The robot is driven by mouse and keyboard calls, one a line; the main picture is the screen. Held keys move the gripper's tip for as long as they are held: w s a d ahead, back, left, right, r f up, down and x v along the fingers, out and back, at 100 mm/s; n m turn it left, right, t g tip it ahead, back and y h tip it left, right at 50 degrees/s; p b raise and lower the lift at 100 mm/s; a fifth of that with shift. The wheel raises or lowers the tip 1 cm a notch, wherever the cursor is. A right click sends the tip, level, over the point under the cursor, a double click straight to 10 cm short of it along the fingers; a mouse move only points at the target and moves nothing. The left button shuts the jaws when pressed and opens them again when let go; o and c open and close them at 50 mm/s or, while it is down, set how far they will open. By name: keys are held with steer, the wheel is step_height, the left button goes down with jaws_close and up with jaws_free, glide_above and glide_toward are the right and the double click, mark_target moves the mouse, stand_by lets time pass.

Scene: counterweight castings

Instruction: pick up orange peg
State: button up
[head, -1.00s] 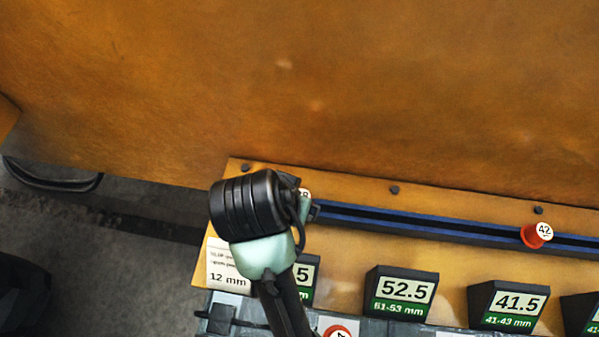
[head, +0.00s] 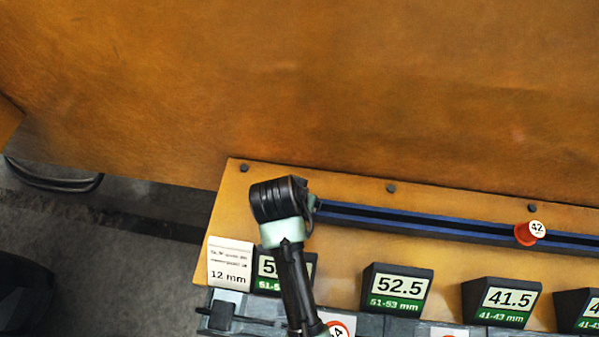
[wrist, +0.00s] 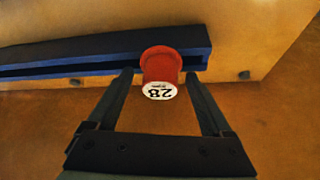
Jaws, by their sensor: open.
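In the wrist view an orange-red peg (wrist: 161,66) with a white end label reading 28 sits at the blue-and-black rail (wrist: 100,56), near the rail's end. My gripper (wrist: 160,82) is open, with one finger on each side of the peg and a visible gap to each. In the head view my wrist hides this peg and the gripper fingers. A second orange-red peg (head: 524,235), labelled 42, sits farther right on the same rail.
Label blocks stand below the rail, reading 52.5 (head: 397,289) and 41.5 (head: 501,302). A 12 mm card (head: 230,263) lies at the board's left end. Another round orange label (head: 340,329) shows at the bottom edge. Several dark bolts line the board's upper edge.

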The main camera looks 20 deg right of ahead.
steer(key=c, duration=1.2)
step_height(320, 180, up, 10)
steer(key=shift+b, duration=0.6)
